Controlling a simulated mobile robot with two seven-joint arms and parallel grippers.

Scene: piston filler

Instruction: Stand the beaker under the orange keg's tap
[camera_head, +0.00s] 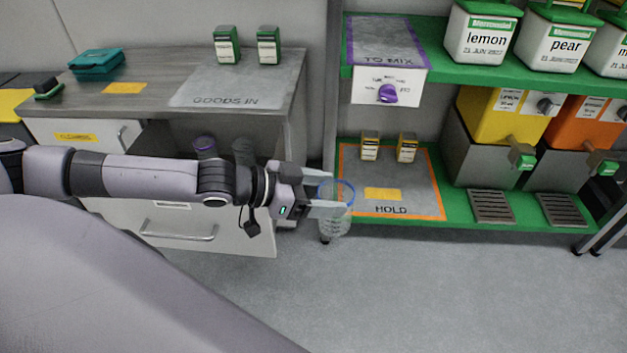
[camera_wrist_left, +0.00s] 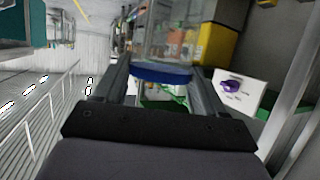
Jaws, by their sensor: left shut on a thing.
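My left gripper (camera_head: 333,203) is shut on the clear beaker (camera_head: 336,224), which has a blue rim and stands roughly upright between the fingers. It is held in the air just in front of the lower green shelf's left end. In the left wrist view the beaker (camera_wrist_left: 170,45) and its blue rim show between the fingers (camera_wrist_left: 160,90). The orange keg (camera_head: 576,124) stands on the lower shelf at the far right. Its tap (camera_head: 602,164) has a green handle, and a slotted drip tray (camera_head: 562,209) lies below it. My right gripper is not in view.
The yellow keg (camera_head: 493,116) with its own tap and drip tray (camera_head: 491,206) stands left of the orange one. Two small boxes stand on the HOLD mat (camera_head: 415,190). A shelf post (camera_head: 330,100) rises near the gripper. The floor in front is clear.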

